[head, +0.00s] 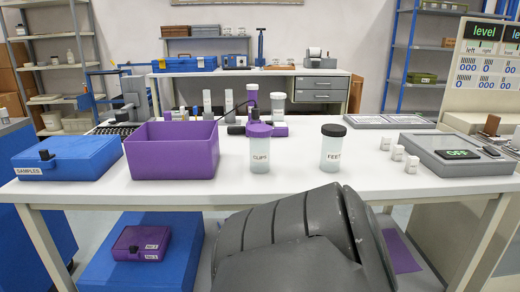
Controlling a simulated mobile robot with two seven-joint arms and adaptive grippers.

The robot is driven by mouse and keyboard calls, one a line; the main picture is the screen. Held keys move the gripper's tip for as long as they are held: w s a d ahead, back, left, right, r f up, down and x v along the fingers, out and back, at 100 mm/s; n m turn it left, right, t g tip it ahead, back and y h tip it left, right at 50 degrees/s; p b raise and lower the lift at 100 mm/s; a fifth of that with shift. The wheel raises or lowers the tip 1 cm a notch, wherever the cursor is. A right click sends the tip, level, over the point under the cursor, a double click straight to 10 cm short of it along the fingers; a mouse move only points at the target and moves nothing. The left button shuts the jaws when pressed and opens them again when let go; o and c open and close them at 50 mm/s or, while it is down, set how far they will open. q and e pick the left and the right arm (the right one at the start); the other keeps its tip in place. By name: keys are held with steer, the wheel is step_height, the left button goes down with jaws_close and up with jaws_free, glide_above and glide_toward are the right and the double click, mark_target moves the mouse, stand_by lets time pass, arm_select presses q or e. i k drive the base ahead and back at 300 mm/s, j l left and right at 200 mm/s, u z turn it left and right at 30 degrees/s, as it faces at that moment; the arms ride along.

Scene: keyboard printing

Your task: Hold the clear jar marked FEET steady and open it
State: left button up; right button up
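The clear jar marked FEET (330,150) stands upright on the white table, near its front edge and right of centre. Its black lid (333,130) sits on top. No gripper touches the jar. Neither my left nor my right gripper is in view. A large dark grey part of mine fills the bottom middle, below the table's front edge.
A similar jar with a purple lid (260,152) stands left of the FEET jar. A purple bin (172,153) and a blue SAMPLES case (66,156) are further left. Small white blocks (398,152) and a grey device reading OFF (457,154) are right.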

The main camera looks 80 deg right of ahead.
mark_target(332, 148)
steer(key=z, duration=3.55)
